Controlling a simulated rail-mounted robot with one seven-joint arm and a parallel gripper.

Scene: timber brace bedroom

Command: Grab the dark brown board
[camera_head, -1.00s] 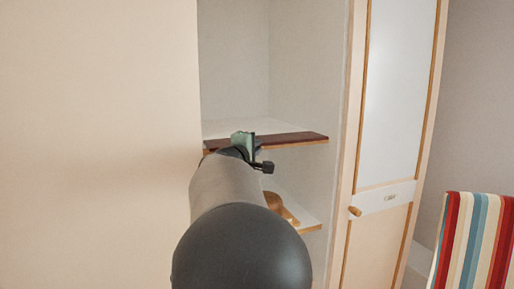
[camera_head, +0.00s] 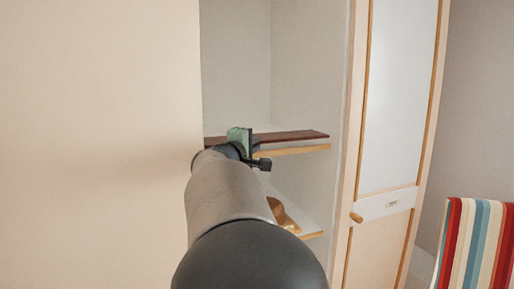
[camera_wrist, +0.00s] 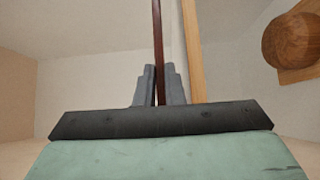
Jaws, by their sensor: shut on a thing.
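The dark brown board (camera_head: 292,136) is a thin, long, reddish-brown board held level just above the upper shelf of the open cupboard. In the wrist view the board (camera_wrist: 158,45) is seen edge-on between the two grey fingers. My gripper (camera_wrist: 158,88) is shut on the board. In the head view my gripper (camera_head: 240,142) is partly hidden by my arm, and the middle-left of the board is hidden behind it.
The upper shelf's light wood edge (camera_head: 300,150) lies just under the board. A lower shelf holds a wooden object (camera_head: 280,212), partly hidden by my arm. A cupboard door (camera_head: 388,150) stands at right, and a striped chair back (camera_head: 478,245) beyond it. A plain wall fills the left.

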